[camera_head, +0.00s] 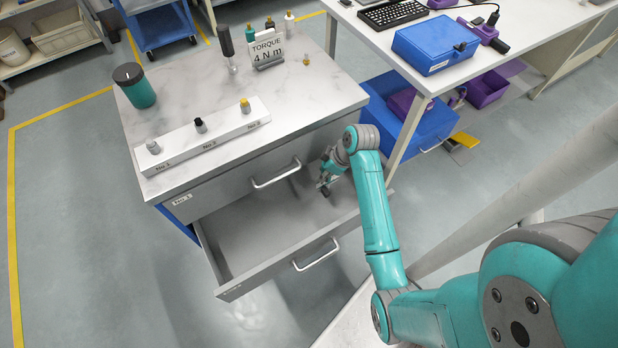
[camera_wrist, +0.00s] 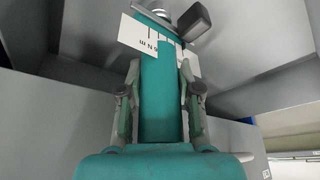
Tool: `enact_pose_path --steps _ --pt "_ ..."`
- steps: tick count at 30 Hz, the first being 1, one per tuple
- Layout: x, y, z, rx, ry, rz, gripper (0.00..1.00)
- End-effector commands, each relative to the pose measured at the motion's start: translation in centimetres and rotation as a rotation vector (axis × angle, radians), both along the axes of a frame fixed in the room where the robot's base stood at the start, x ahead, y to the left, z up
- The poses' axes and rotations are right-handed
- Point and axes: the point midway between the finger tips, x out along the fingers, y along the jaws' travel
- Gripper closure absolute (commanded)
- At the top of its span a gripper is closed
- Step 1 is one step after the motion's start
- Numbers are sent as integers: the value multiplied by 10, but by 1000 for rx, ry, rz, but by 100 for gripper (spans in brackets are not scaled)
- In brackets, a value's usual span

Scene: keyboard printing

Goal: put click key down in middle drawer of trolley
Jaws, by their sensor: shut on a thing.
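The trolley (camera_head: 300,100) has a marbled top and grey drawers. The drawer under the top one is pulled out, and its grey floor (camera_head: 250,228) is bare on the left. My gripper (camera_head: 326,178) is low inside the right back part of this drawer. It is shut on a small dark thing (camera_head: 325,190), which I take for the click key. In the wrist view a dark block (camera_wrist: 193,20) and a white label with upside-down letters (camera_wrist: 139,36) show past my gripper (camera_wrist: 160,65). The gripper hides the rest. I cannot tell whether the key touches the drawer floor.
The top drawer, with its handle (camera_head: 277,174), is shut just above. The open drawer's front handle (camera_head: 316,255) faces the near side. On the trolley stand a numbered holder (camera_head: 222,124), a teal cup (camera_head: 140,92) and a torque sign (camera_head: 266,48). A table with a blue box (camera_head: 430,48) stands right.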

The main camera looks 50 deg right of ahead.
Motion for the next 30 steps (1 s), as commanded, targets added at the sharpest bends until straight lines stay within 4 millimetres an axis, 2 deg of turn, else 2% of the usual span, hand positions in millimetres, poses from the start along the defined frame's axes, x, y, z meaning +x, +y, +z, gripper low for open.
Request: enact_pose_path --steps 3,7,13,20,24,30 --pt "0 0 -24 2 2 0 100" --pt "0 0 -38 0 -1 0 100" --pt "6 2 -43 -1 -1 3 100" --pt "37 16 -42 0 -2 4 100" --pt "37 16 -55 0 0 -1 100" --pt "37 16 -54 0 -1 0 100"
